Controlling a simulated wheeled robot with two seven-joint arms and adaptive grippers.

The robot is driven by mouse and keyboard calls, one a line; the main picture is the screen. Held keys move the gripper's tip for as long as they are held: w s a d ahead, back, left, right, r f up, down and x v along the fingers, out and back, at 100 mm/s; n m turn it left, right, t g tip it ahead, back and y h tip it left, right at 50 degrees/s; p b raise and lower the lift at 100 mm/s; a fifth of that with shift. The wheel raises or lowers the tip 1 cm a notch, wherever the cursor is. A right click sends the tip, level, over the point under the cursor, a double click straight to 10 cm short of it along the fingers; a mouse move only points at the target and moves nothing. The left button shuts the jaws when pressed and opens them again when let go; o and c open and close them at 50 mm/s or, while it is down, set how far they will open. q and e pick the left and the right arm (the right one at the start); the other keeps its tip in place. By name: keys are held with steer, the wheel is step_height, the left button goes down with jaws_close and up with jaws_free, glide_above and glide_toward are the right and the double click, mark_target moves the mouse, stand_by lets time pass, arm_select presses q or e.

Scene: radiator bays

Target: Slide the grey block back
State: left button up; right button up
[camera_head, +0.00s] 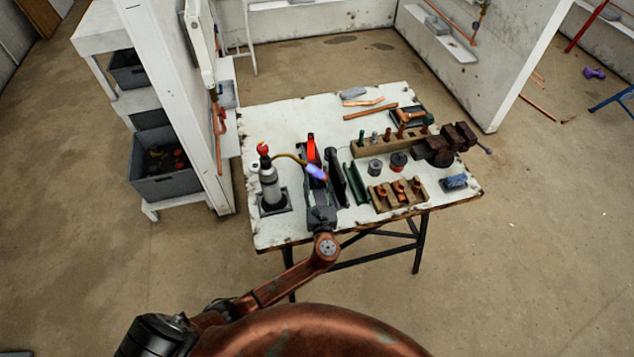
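A small grey block (353,93) lies near the back edge of the white worktable (290,112). Another grey block (437,25) rests on a white ledge in the right-hand bay, and a grey piece (228,94) sits by the left bay's shelf. I cannot tell which one the task means. My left gripper (322,190) is over the table's front left part, well apart from all of them. Its dark fingers blend with dark items around it, so their opening is unclear. My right gripper is not in view.
Copper pieces (370,110), a wooden rack (398,194), small tins (398,161) and a dark vise (440,150) crowd the table. Floor to the right is mostly free.

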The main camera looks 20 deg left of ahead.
arm_select(q)
steer(key=shift+s, duration=0.1)
steer(key=v, duration=1.2)
